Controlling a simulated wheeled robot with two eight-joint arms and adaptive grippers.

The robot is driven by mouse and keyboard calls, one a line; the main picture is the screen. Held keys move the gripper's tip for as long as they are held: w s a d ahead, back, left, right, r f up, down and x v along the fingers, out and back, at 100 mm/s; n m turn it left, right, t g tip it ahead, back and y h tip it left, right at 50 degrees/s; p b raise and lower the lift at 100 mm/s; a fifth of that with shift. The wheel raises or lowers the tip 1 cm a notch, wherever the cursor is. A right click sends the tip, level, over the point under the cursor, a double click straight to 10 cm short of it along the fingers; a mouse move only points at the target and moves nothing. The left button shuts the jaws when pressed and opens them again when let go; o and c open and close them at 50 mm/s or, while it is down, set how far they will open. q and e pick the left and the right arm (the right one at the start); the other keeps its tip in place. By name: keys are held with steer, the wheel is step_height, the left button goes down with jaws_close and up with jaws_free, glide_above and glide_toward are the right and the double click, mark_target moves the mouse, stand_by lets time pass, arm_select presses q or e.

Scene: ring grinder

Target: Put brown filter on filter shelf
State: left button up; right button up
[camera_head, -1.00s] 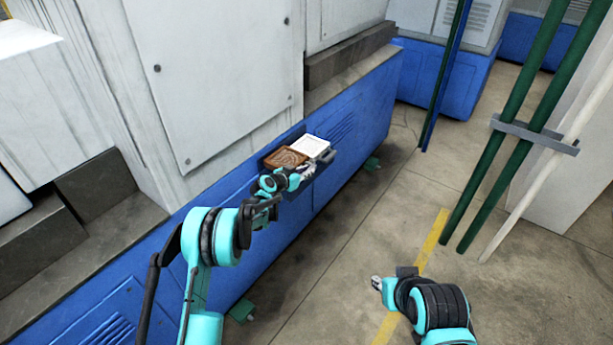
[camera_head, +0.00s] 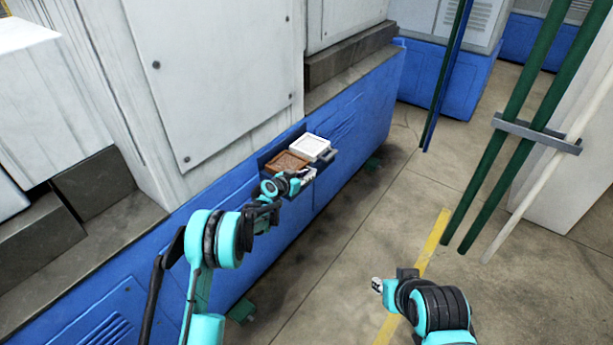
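The brown filter (camera_head: 287,162) is a square framed piece. It appears to lie in the dark filter shelf (camera_head: 325,158), which sticks out from the blue side of the machine, beside a white filter (camera_head: 309,147). My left gripper (camera_head: 307,175) is at the near edge of the brown filter. Its fingers are small and partly hidden, so I cannot tell whether they grip or touch it. My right gripper (camera_head: 377,285) is low at centre right, over the floor, far from the shelf; its finger opening is not clear.
The grey and blue machine (camera_head: 215,75) fills the left and centre. Green pipes (camera_head: 515,120) and a white pipe (camera_head: 535,185) stand at the right. The concrete floor (camera_head: 400,175) between them is clear, with a yellow line (camera_head: 432,243).

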arm_select(q)
steer(key=shift+o, duration=1.3)
steer(key=v, duration=1.2)
steer(key=shift+r, duration=0.1)
steer(key=p+v, duration=0.1)
steer(key=v, duration=1.1)
stand_by(0.4)
